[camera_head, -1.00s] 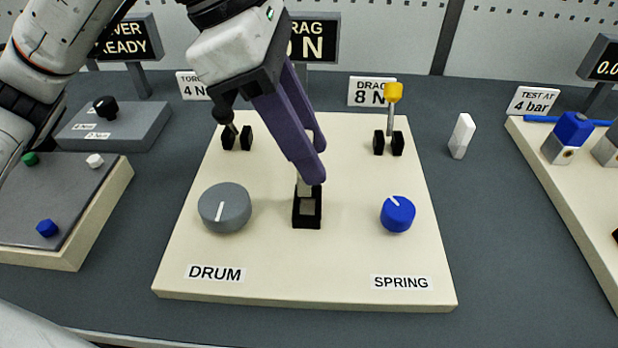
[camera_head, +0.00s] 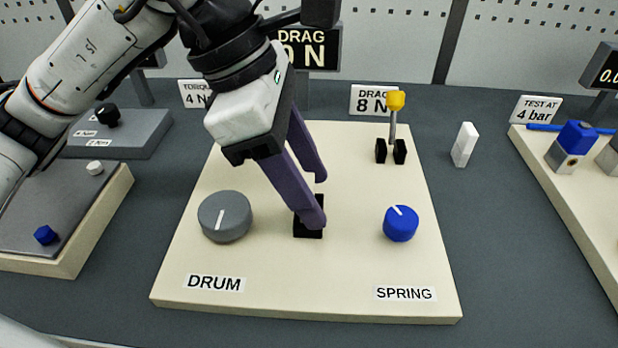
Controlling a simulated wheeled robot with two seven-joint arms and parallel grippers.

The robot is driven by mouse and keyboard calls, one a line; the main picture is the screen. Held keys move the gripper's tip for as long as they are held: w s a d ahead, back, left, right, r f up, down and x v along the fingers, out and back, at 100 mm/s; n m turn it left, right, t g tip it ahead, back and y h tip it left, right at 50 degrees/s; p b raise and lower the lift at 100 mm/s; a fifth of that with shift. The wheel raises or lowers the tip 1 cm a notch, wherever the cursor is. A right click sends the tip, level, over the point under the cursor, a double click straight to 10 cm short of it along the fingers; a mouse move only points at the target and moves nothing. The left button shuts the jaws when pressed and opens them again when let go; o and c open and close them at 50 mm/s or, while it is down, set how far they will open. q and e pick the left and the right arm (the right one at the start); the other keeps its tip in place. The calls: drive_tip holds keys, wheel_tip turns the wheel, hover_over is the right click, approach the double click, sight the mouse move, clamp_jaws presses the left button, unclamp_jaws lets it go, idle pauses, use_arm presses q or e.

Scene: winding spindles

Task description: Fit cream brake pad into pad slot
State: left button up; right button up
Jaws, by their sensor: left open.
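The black pad slot (camera_head: 308,231) stands on the cream board (camera_head: 290,265), between the grey drum knob and the blue spring knob. My left gripper (camera_head: 317,200) is over the slot with its purple fingers apart. The nearer finger crosses in front of the slot and covers most of it; the farther finger is behind. I cannot make out the cream brake pad, as the nearer finger hides the inside of the slot. My right gripper is not in view.
The grey drum knob (camera_head: 225,216) and blue spring knob (camera_head: 400,223) flank the slot. A yellow-topped lever (camera_head: 395,101) rises between black blocks behind. A white upright block (camera_head: 464,145) stands right of the board. The board's front is clear.

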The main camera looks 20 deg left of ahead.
use_arm(q)
drive_tip(key=p+v, duration=0.1)
drive_tip(key=v, duration=1.1)
drive_tip(key=shift+p, duration=0.3)
